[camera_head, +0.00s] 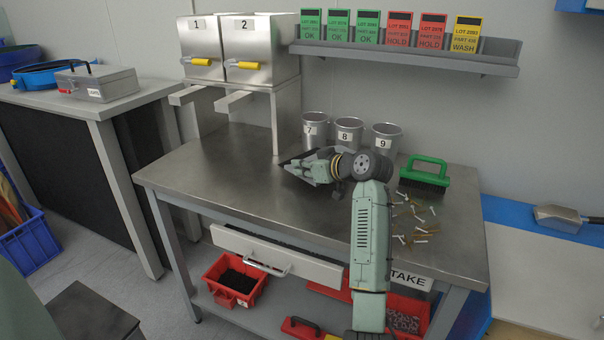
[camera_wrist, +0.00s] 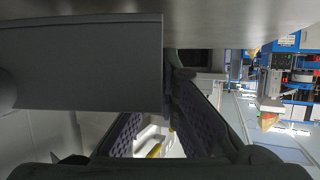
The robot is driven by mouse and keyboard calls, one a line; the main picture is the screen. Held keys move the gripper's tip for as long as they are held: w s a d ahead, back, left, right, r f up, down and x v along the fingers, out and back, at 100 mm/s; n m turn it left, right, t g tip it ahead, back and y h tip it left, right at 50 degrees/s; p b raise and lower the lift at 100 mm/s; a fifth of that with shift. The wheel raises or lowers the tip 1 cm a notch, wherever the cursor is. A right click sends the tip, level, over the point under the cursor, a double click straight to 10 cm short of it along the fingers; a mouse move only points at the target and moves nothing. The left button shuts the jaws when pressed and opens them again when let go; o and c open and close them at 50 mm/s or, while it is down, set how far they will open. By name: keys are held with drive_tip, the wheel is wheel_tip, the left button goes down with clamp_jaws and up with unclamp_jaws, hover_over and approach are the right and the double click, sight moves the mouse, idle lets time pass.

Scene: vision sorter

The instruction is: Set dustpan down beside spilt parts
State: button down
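The spilt parts (camera_head: 412,222), small white and brown pieces, lie scattered on the right of the steel table. My gripper (camera_head: 300,169) is low over the table's middle, left of the spill, in the head view. It points left. In the wrist view its textured fingers (camera_wrist: 170,100) close in toward a thin dark piece. A flat dark grey panel (camera_wrist: 80,65), seemingly the dustpan, fills the upper left there. In the head view only a dark edge of it (camera_head: 291,160) shows by the fingers; my gripper hides the rest. I cannot tell whether it touches the table.
A green-handled brush (camera_head: 428,173) stands behind the spill. Metal cups (camera_head: 349,132) numbered 7, 8 and 9 stand at the back. A post of the bin stand is close behind my gripper. The table's front left (camera_head: 220,190) is clear. A metal scoop (camera_head: 558,217) lies on the right-hand counter.

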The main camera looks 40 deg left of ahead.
sight(302, 178)
drive_tip(key=shift+f+p, duration=0.4)
drive_tip(key=shift+f, duration=1)
drive_tip(key=shift+f, duration=0.1)
drive_tip(key=c, duration=2.3)
unclamp_jaws()
drive_tip(key=shift+f, duration=0.15)
drive_tip(key=o, duration=0.5)
